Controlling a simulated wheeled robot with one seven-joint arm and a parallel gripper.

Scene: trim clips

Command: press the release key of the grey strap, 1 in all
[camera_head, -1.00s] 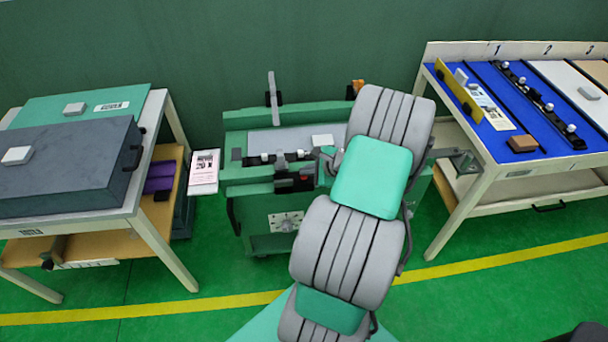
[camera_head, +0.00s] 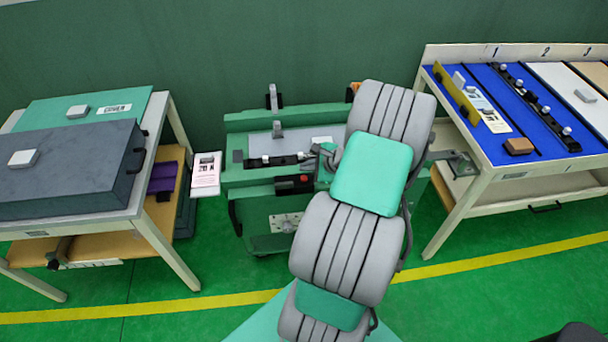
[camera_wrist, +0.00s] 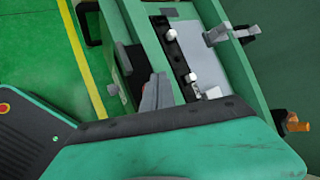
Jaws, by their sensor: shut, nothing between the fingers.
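The green fixture bench (camera_head: 245,120) stands at centre against the wall. A black bar with white knobs (camera_head: 275,161) lies across its grey plate. A short grey strap-like piece (camera_head: 277,130) stands behind the bar; another grey piece (camera_head: 272,97) stands on a black mount at the back edge. A black block (camera_head: 287,185) with a red spot (camera_head: 303,178), possibly the release key, sits on the front face. My gripper (camera_wrist: 158,80) is shut and empty, its grey fingers near the block in the wrist view. My arm hides the bench's right part, and contact with the key cannot be told.
A white-framed table with a blue top (camera_head: 540,125) stands at right. A printed card (camera_head: 206,175) is beside the bench's left side. An orange piece (camera_wrist: 297,123) sticks out at the bench's end.

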